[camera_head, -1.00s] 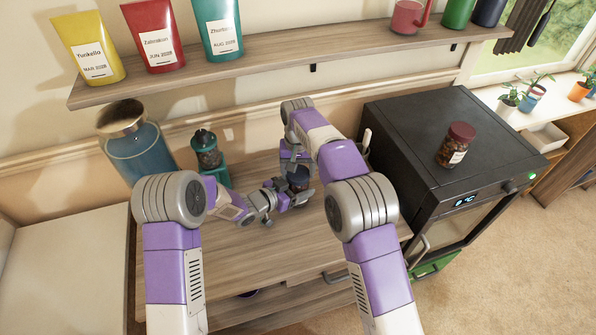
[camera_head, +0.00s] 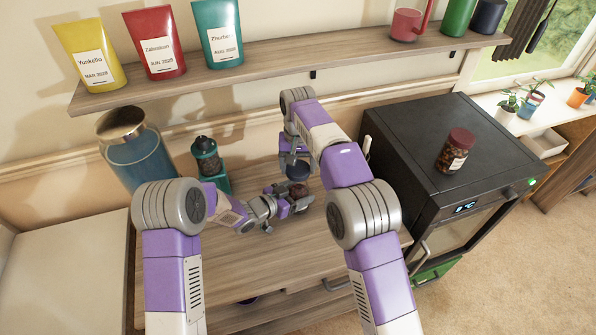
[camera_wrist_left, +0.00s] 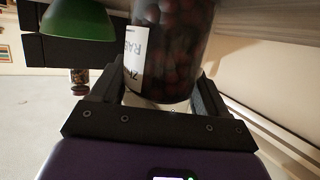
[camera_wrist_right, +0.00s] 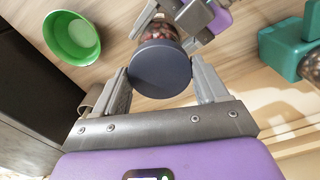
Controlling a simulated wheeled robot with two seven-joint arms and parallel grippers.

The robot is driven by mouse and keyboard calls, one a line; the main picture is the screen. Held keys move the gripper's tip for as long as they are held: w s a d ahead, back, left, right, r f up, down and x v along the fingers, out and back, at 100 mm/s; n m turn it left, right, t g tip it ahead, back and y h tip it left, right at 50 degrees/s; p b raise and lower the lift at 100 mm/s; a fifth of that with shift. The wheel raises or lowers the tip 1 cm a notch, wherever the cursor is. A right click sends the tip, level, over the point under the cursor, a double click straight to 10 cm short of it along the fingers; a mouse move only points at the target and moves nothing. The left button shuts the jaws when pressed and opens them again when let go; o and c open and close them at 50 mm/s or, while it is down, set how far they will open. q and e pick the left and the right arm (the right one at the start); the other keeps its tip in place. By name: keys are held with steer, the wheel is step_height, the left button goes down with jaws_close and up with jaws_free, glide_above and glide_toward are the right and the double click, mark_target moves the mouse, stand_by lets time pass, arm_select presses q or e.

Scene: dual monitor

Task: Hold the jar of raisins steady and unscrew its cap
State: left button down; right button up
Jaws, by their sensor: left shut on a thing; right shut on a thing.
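The raisin jar (camera_head: 299,189) is upright above the wooden counter. My left gripper (camera_head: 291,203) is shut around its body. In the left wrist view the jar (camera_wrist_left: 170,50) shows dark red raisins and part of a white label. My right gripper (camera_head: 296,160) is above and shut on the dark blue cap (camera_head: 298,171). In the head view the cap appears lifted off the jar, with the dark open mouth showing below it. In the right wrist view the cap (camera_wrist_right: 160,70) covers much of the jar (camera_wrist_right: 163,30).
A teal grinder (camera_head: 207,160) and a blue canister (camera_head: 138,155) stand at the back left. A black appliance (camera_head: 480,150) on the right carries another jar (camera_head: 455,150) with a red lid. A green bowl (camera_wrist_right: 72,37) sits on the wood. A shelf (camera_head: 290,62) runs above.

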arm_select(q)
jaws_free()
